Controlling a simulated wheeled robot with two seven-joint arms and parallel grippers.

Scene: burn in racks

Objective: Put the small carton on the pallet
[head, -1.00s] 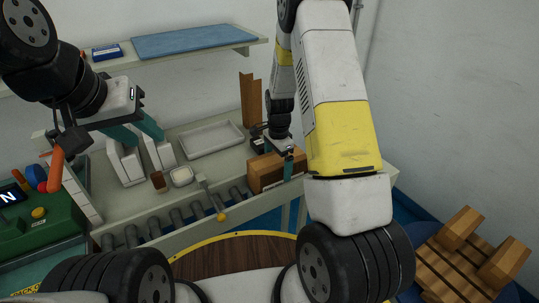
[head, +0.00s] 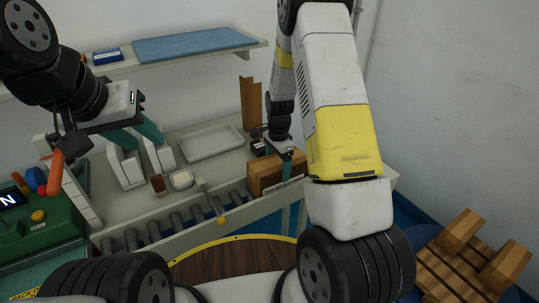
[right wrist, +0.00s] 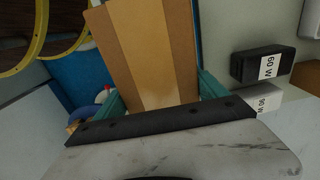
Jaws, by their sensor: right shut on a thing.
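The small carton (head: 265,182), a brown box with a lighter tape band, is at the right end of the bench near its front edge. My right gripper (head: 286,165) is shut on it from above. In the right wrist view the carton (right wrist: 150,45) lies between the two teal fingers (right wrist: 160,95). I cannot tell whether its underside touches the bench. The pallet (head: 452,274), of wooden slats with two raised blocks, is low at the far right, apart from the carton. My left gripper (head: 138,136) is open and empty above the left of the bench.
Rollers (head: 178,222) run along the bench front. A grey tray (head: 210,142), a brown upright angle piece (head: 251,103) and white upright holders (head: 126,165) stand on the bench. A green control box (head: 45,232) is at left. Black and white blocks labelled 60 W (right wrist: 265,64) and 90 W lie beside the carton.

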